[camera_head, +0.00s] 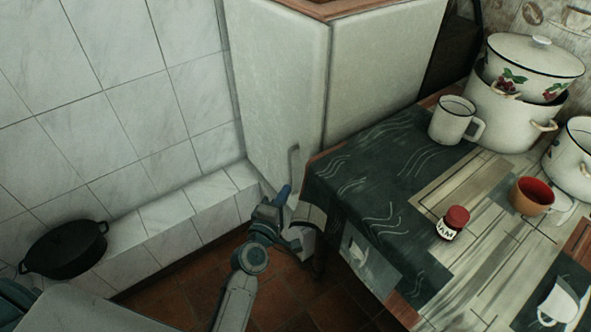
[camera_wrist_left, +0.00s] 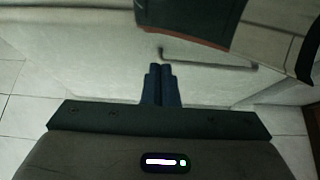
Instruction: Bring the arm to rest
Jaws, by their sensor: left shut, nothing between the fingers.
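My left gripper (camera_head: 284,194) is shut and empty. It is left of the table's cloth-covered corner, in front of the pale cabinet (camera_head: 285,90). In the left wrist view its two dark fingers (camera_wrist_left: 163,78) are pressed together, with a pale panel and a thin bar handle (camera_wrist_left: 205,60) beyond them. My left arm (camera_head: 240,285) comes up from the bottom of the head view, over the brown tiled floor. My right gripper is in neither view.
A black pan (camera_head: 64,251) is at the left by the tiled ledge (camera_head: 185,220).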

